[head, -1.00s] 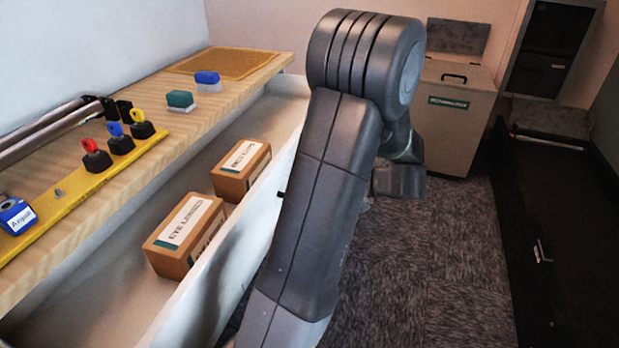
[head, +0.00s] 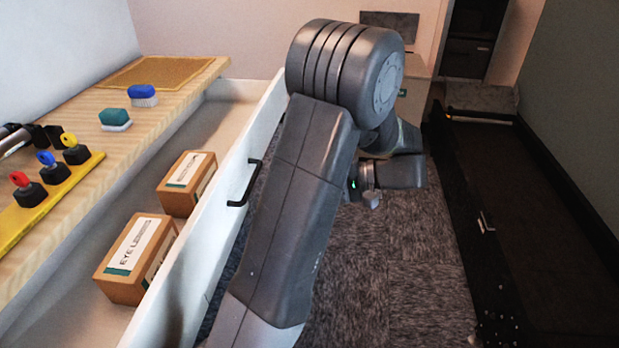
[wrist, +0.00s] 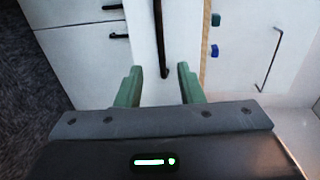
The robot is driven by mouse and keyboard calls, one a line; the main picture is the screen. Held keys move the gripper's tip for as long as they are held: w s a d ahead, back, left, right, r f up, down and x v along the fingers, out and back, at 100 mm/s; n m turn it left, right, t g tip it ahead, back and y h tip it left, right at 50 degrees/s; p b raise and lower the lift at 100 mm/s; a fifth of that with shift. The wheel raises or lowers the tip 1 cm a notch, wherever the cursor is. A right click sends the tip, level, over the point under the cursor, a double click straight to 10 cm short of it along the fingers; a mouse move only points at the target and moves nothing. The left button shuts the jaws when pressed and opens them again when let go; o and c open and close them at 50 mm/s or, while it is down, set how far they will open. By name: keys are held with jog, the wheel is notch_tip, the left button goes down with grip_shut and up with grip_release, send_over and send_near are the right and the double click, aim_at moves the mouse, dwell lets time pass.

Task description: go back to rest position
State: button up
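My gripper (wrist: 155,85) shows in the wrist view with its two green fingers spread apart and nothing between them. A white drawer front with a dark bar handle (wrist: 162,50) lies beyond the fingers, apart from them as far as I can tell. In the head view my arm is folded in the middle, and the fingers are hidden behind it. The open drawer (head: 190,290) stands left of my arm, with its black handle (head: 246,186) on the outer face. Two brown boxes, one marked Eye Lenses (head: 133,262) and another behind it (head: 187,183), lie inside.
A dark bench or conveyor (head: 540,220) runs along the right. Carpet floor (head: 400,270) is clear between.

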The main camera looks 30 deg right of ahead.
aim_at(253, 183)
jog(key=shift+w+a, duration=0.1)
jog(key=shift+b+x, duration=1)
jog(key=shift+x, duration=6.2)
jog(key=shift+r, duration=0.15)
